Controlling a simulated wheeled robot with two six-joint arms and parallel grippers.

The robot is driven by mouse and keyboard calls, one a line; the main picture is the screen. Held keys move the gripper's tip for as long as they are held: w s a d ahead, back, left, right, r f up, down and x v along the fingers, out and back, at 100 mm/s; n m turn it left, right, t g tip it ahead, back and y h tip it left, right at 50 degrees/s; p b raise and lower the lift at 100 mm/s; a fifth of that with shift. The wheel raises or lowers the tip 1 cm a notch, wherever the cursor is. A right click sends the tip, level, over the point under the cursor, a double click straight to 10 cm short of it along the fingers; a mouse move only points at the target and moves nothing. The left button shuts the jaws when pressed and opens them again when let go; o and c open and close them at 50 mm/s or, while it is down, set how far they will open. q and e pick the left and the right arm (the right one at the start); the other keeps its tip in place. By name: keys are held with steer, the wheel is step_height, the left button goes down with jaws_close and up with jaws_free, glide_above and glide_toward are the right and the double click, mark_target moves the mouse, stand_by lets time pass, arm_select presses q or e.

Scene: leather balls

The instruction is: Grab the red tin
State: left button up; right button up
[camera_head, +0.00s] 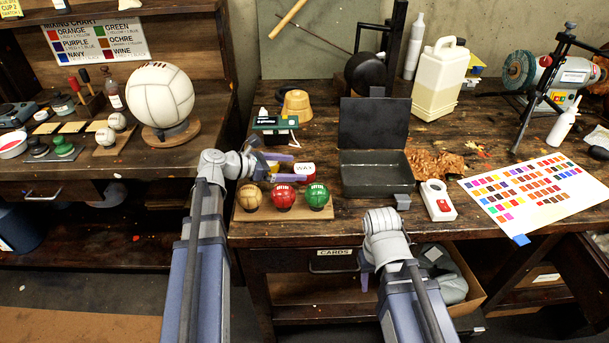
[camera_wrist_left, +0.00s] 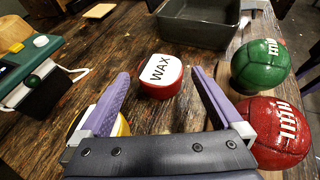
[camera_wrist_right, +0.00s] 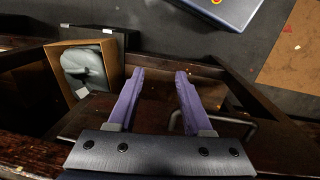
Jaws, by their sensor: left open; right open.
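The red tin has a white lid marked WAX (camera_head: 304,168) and stands on the workbench behind the row of balls. In the left wrist view the red tin (camera_wrist_left: 161,76) lies just beyond and between my left fingertips. My left gripper (camera_head: 287,164) is open and empty, its fingers pointing at the tin; it also shows in the left wrist view (camera_wrist_left: 160,82). My right gripper (camera_wrist_right: 160,75) is open and empty, low in front of the bench's drawer; in the head view its arm hides most of it.
An open dark metal box (camera_head: 376,177) stands to the tin's right. A dark green device (camera_head: 275,123) stands behind left. A white-and-red device (camera_head: 438,200) is further right.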

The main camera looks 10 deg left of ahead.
mark_target(302, 168)
arm_select(q)
steer(key=b+x, duration=0.1)
steer(key=x, duration=0.2)
steer(key=shift+w+f, duration=0.1)
steer(key=shift+f, duration=0.1)
steer(key=c, duration=1.3)
